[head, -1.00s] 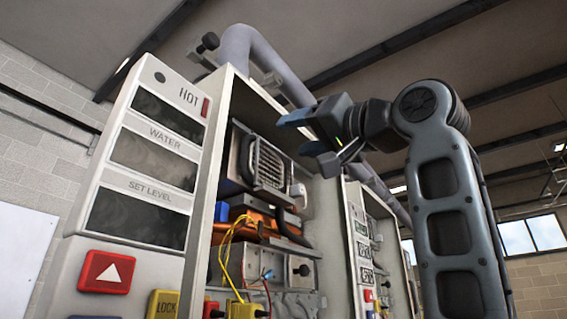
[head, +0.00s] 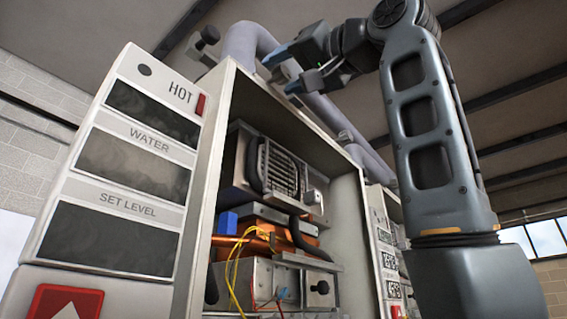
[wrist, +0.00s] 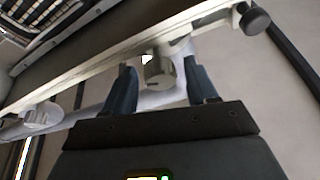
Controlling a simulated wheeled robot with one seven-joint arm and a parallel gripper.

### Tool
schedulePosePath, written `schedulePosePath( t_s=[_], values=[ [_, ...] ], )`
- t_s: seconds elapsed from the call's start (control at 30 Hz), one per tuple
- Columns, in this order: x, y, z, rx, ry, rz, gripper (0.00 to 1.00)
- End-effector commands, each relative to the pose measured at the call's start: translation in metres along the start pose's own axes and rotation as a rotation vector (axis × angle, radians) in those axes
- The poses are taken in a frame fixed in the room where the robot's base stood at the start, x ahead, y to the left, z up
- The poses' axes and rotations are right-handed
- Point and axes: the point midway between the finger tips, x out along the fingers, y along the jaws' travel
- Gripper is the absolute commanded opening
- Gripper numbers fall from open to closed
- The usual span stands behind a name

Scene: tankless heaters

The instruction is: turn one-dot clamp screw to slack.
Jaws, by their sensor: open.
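In the wrist view a grey round clamp screw (wrist: 158,72) with a pale mark sits between the two fingers of my gripper (wrist: 157,64), with gaps at its sides. I cannot make out a dot count on it. A black knob (wrist: 255,19) is at the upper right and a pale knob (wrist: 42,116) at the lower left. In the head view my gripper (head: 284,73) is open and empty by the pipe (head: 265,45) above the heater cabinet's top edge; the screw there is hidden behind it. A black knob (head: 208,36) stands left of the pipe.
The open heater cabinet (head: 212,150) holds a finned unit (head: 278,165), wires and boxes. A panel with displays (head: 128,165) stands at its left. Another heater (head: 388,245) stands behind at the right. The thick pipe runs down along the cabinet's top.

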Motion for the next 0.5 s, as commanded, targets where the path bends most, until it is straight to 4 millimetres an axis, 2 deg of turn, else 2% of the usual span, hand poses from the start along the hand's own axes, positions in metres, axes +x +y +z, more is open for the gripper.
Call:
schedulePosePath(
  t_s=[0.1,0.37,0.5],
  values=[
    [0.0076,-0.0003,-0.0001,0.001,0.000,-0.001,0.58],
    [0.0091,0.0002,0.0008,0.001,0.000,-0.001,0.58],
    [0.0089,0.0002,0.0007,0.001,0.000,-0.001,0.47]
  ],
)
